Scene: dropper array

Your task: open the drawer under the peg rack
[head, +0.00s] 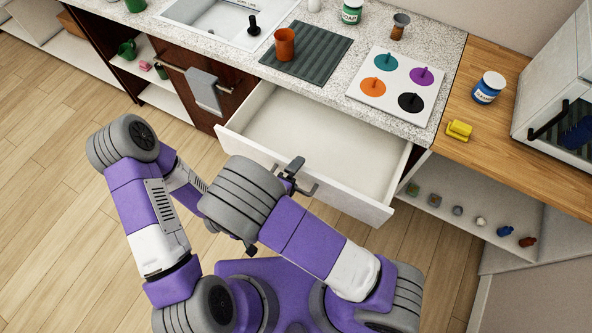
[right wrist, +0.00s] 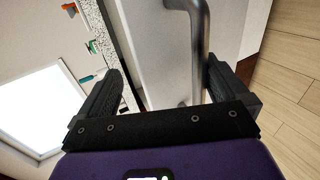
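The drawer (head: 262,155) under the counter is pulled well out, and its inside looks empty. Above it on the counter lies a white board (head: 357,92) with teal, purple, orange and black discs, each with a small peg; I take it for the peg rack. My right gripper (head: 297,178) is at the drawer front. In the right wrist view its fingers are spread, with the grey bar handle (right wrist: 201,45) between them, closer to the right finger; a gap shows on the left. My left gripper is mostly hidden behind my right arm; perhaps only a dark tip (head: 251,249) shows.
A ribbed dark mat (head: 318,65) with an orange cup (head: 284,44) lies left of the board. A towel (head: 204,91) hangs on a cabinet at left. An open shelf (head: 455,190) with several small items is right of the drawer. Wooden floor in front is clear.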

